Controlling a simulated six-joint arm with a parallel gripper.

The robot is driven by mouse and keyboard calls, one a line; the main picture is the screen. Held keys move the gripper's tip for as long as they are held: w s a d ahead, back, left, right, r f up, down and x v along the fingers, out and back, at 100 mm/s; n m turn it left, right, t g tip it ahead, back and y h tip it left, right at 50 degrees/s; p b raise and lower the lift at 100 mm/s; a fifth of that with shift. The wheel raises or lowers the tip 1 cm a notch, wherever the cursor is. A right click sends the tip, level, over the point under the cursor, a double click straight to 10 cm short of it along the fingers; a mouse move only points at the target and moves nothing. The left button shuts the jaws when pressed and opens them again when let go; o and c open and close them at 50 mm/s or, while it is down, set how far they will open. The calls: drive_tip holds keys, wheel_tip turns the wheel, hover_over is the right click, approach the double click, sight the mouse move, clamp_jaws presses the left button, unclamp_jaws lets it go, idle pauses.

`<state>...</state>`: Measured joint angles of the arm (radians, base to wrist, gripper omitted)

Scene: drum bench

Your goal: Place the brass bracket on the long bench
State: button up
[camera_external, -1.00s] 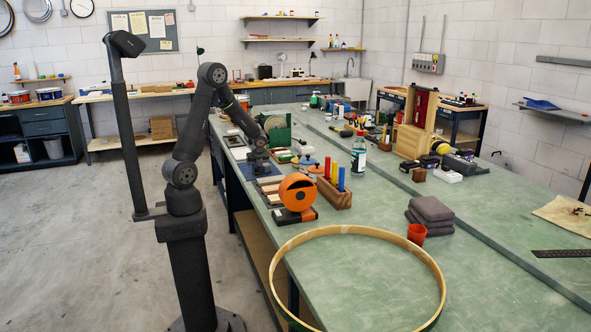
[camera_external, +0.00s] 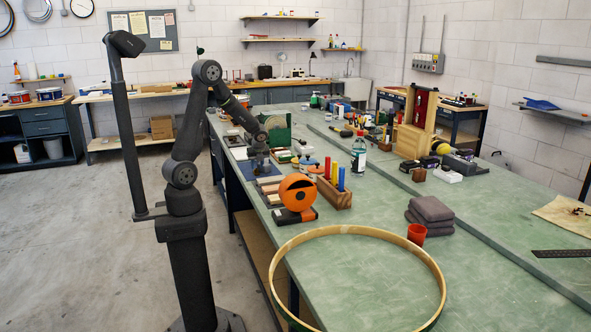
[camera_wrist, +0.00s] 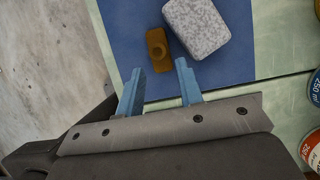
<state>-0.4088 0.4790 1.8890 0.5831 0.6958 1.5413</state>
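A small brown-gold piece with a round boss, which looks like the brass bracket (camera_wrist: 158,48), lies on a blue mat (camera_wrist: 120,30) in the wrist view. My gripper (camera_wrist: 159,82) has its two blue fingers spread apart with nothing between them. The bracket lies just beyond the fingertips, roughly in line with the gap. In the external view my gripper (camera_external: 261,170) is low over the mat at the left edge of the long green bench (camera_external: 375,215). The bracket cannot be made out there.
A speckled grey-white block (camera_wrist: 196,28) lies right beside the bracket. Cans (camera_wrist: 312,150) stand at the right of the wrist view. An orange tape dispenser (camera_external: 297,195), a wooden holder (camera_external: 335,192) and a large hoop (camera_external: 280,260) sit nearer on the bench.

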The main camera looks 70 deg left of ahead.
drive_tip(key=v, duration=0.7)
drive_tip(key=shift+r, duration=0.35)
drive_tip(key=shift+d+r, duration=0.35)
drive_tip(key=shift+r, duration=0.15)
drive_tip(key=shift+c, duration=0.7)
